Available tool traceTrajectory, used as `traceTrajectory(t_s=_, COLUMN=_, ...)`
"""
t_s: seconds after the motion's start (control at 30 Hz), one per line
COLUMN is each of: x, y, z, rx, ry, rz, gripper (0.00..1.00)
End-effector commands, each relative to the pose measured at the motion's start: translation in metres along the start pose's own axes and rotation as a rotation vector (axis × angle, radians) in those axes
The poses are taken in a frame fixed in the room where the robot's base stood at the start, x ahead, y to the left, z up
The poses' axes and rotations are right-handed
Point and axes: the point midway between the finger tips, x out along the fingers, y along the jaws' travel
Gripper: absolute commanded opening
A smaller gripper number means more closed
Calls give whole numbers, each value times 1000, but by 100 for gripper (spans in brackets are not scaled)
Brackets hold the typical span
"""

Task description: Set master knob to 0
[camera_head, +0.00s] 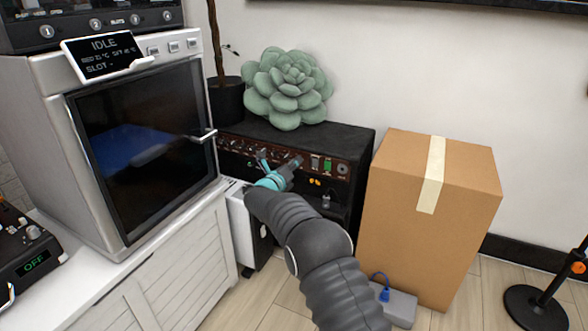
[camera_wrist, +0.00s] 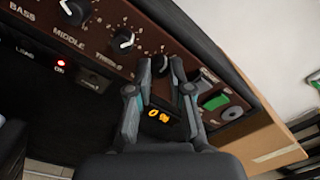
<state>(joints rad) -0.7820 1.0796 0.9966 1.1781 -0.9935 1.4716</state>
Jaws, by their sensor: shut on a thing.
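The black amplifier (camera_head: 345,150) has a brown control panel with a row of knobs. In the wrist view, its panel (camera_wrist: 200,62) shows two black knobs with white pointers, near the labels BASS, MIDDLE and TREBLE. My gripper (camera_head: 281,162) reaches the right part of the knob row. In the wrist view, my gripper (camera_wrist: 162,68) has its two fingers closed around a knob at the right end of the row, which I take to be the master knob. The fingers hide most of that knob, and its pointer cannot be read. Amber glowing characters (camera_wrist: 159,117) show below it, partly unclear.
A green switch (camera_wrist: 216,102) sits right of my fingers. A succulent (camera_head: 287,88) stands on the amplifier. A cardboard box (camera_head: 420,230) stands close on the right. A white cabinet with an oven-like machine (camera_head: 140,150) stands left.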

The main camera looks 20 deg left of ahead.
Motion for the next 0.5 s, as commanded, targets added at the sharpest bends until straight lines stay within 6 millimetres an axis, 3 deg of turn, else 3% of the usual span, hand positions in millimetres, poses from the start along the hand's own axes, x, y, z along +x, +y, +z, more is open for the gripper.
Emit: traceTrajectory(t_s=0.5, x=0, y=0, z=0, rx=-490, ry=-16, rz=-1, gripper=0)
